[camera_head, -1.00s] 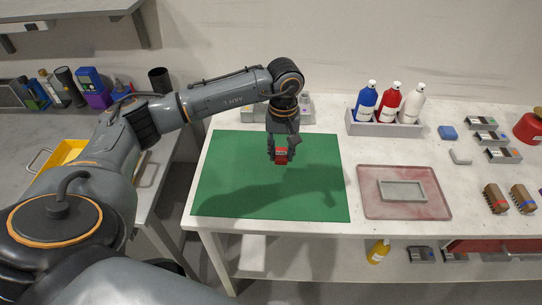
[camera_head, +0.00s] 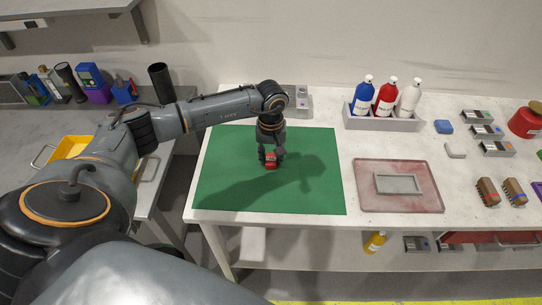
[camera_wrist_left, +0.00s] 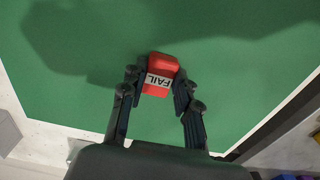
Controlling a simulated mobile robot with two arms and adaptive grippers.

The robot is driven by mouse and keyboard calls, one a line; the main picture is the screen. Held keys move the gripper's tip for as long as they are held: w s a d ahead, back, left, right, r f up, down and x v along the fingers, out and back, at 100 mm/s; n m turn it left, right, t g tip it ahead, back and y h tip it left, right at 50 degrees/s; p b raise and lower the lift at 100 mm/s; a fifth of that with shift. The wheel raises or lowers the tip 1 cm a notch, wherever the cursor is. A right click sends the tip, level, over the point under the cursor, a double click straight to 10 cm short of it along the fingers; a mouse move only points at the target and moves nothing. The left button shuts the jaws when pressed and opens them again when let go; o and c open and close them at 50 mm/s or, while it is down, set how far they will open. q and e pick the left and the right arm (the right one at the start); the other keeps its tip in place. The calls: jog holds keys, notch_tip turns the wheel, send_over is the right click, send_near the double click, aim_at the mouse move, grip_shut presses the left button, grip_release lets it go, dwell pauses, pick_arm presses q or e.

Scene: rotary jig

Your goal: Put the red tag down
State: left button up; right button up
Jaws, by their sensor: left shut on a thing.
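The red tag (camera_head: 270,160) is between the fingers of my left gripper (camera_head: 271,158), over the green mat (camera_head: 315,185). In the left wrist view the red tag (camera_wrist_left: 160,68) shows a white label reading "FAIL". The fingers of my left gripper (camera_wrist_left: 158,88) are shut on its two sides. The tag is low over the mat (camera_wrist_left: 240,65); I cannot tell whether it touches it. My right gripper is not in view.
A grey tray (camera_head: 400,184) sits on a reddish mat (camera_head: 370,203) to the right. A rack (camera_head: 385,123) with blue, red and white bottles stands behind. Two brushes (camera_head: 487,191) lie farther right. The green mat around the tag is clear.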

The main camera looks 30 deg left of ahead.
aim_at(271, 160)
pick_arm(q)
jog(key=o, duration=1)
jog(key=shift+o, duration=0.2)
jog(key=shift+r+p, duration=0.15)
jog(key=shift+p, duration=0.15)
jog(key=shift+r, duration=0.25)
notch_tip(271, 160, up, 12)
jog(key=b, duration=0.3)
jog(key=shift+f, duration=0.25)
